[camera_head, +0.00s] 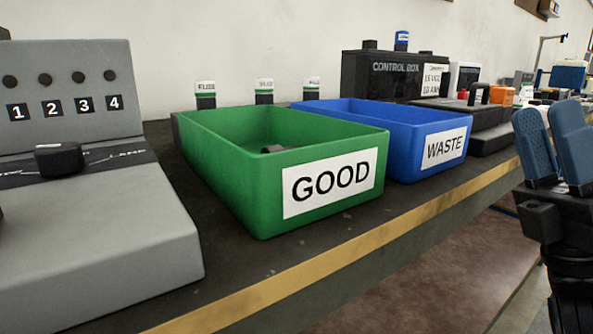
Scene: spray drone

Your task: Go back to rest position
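My gripper (556,146) is at the right edge of the head view, in front of the bench. Its two blue pads point up and stand slightly apart, with nothing seen between them. Part of my black wrist below it is cut off by the frame edge. The green bin (228,163) labelled GOOD stands on the bench, left of my gripper. A small dark item (272,149) lies inside it, mostly hidden by the front wall. The blue bin (400,142) labelled WASTE stands beside the green bin, nearer my gripper.
A grey panel (120,240) with numbered holes and a black knob fills the left. Several labelled fuses (264,90) stand behind the bins. A black control box (395,75) is at the back. The yellow bench edge (330,258) runs diagonally; open floor (440,270) lies before it.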

